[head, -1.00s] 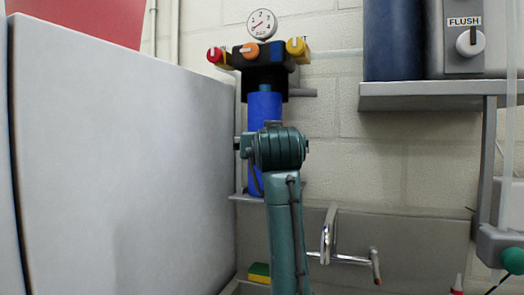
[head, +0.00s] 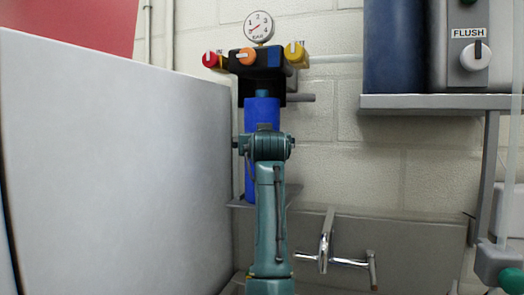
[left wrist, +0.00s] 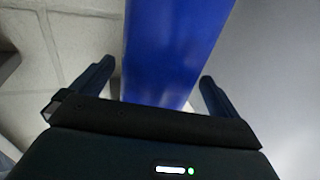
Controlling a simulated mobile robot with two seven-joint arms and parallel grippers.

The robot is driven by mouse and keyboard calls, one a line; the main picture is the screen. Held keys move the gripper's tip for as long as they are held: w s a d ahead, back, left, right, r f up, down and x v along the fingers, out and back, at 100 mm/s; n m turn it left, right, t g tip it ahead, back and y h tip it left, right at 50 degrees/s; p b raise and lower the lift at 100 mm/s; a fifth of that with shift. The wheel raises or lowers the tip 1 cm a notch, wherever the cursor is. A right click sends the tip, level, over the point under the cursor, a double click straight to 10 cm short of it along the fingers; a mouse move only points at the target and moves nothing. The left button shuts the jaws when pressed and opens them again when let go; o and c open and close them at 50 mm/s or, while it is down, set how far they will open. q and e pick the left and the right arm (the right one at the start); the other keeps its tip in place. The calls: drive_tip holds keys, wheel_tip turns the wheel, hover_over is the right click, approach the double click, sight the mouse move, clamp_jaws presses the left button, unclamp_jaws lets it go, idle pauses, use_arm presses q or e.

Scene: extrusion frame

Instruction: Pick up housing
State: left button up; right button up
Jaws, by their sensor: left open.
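The housing (head: 262,112) is a blue upright cylinder under a black filter head (head: 268,62) with red, orange and yellow knobs. My left arm rises in front of its lower part in the head view, and the left gripper's fingers are hidden there. In the left wrist view, my left gripper (left wrist: 156,70) is open, with one finger on each side of the blue housing (left wrist: 178,40). I cannot tell whether either finger touches it. My right gripper is not in view.
A large grey cabinet (head: 120,165) stands close on the left. A round gauge (head: 258,27) tops the filter head. A chrome tap (head: 326,245) is at the lower right of the arm. A grey shelf (head: 430,102) carries a dark blue cylinder (head: 393,45) and a FLUSH switch box.

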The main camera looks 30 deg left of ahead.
use_arm(q)
drive_tip(key=x, duration=0.2)
drive_tip(key=shift+w+a, duration=0.1)
drive_tip(key=shift+w, duration=0.15)
drive_tip(key=shift+c, duration=0.6)
drive_tip(key=c, duration=1.2)
drive_tip(key=shift+r, duration=0.1)
